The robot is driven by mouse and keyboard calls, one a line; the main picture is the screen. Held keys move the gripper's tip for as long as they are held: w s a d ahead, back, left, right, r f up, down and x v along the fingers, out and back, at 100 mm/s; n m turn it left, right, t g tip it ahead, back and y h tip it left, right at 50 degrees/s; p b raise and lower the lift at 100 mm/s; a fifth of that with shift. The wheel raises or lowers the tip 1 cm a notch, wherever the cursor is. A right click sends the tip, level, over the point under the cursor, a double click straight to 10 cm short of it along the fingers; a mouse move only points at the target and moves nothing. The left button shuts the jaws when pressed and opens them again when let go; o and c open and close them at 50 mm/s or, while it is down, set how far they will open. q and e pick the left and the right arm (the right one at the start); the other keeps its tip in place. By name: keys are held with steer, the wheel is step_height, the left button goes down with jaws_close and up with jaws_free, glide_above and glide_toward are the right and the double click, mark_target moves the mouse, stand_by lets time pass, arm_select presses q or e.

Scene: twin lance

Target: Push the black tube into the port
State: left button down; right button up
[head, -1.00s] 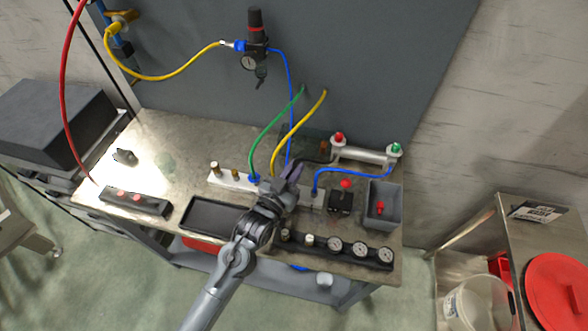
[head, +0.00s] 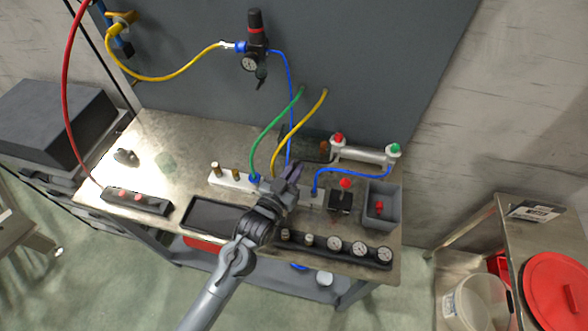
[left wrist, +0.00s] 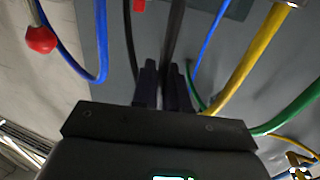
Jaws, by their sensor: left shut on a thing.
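My left gripper (head: 294,174) is over the white manifold block (head: 228,180), near its right part. In the left wrist view its dark fingers (left wrist: 164,85) are shut on the black tube (left wrist: 176,35), which runs up from between them. In the head view the black tube (head: 318,162) shows only in part, near the left end of the silver cylinder (head: 362,154). The tube's held end and the port under the gripper are hidden. I cannot tell whether the tube touches the port. My right gripper is not in view.
Green (head: 262,138), yellow (head: 298,128) and blue (head: 289,90) hoses rise close to the gripper. A red-knobbed valve (head: 342,198) and a grey bin (head: 388,215) stand to the right. A gauge strip (head: 322,246) and a black tray (head: 208,214) lie in front.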

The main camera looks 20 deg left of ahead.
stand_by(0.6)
arm_select(q)
steer(key=shift+p, duration=0.45)
steer(key=shift+f+b, duration=0.45)
steer(key=shift+f, duration=0.55)
stand_by(0.5)
steer(key=shift+r+p, duration=0.55)
steer(key=shift+p, duration=0.25)
stand_by(0.4)
steer(key=shift+p, duration=0.3)
stand_by(0.5)
steer(key=shift+p, duration=0.5)
stand_by(0.6)
